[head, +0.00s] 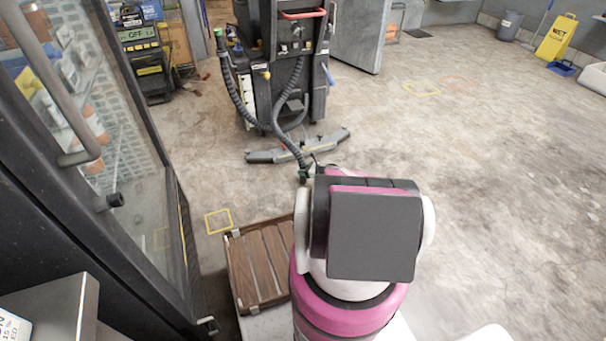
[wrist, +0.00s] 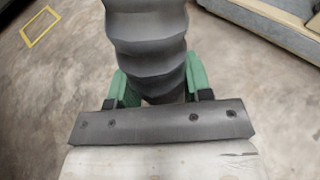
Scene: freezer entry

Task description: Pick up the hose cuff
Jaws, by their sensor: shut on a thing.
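A dark grey ribbed hose (head: 290,145) comes down from the floor machine (head: 290,60) and ends at my gripper (head: 304,173), low in front of the machine. In the wrist view my gripper (wrist: 156,84) has its two green fingers closed on either side of the hose cuff (wrist: 147,45), a thick, dark, ribbed piece. The cuff's lower end is hidden behind the gripper's dark plate. In the head view my arm hides part of the gripper, and the cuff is too small to make out clearly.
A squeegee bar (head: 265,156) lies at the machine's foot. A glass door (head: 120,150) stands at left, with a brown slatted pallet (head: 258,268) beside it. A yellow floor square (head: 218,221) lies near the pallet. Open concrete floor (head: 500,200) spreads to the right.

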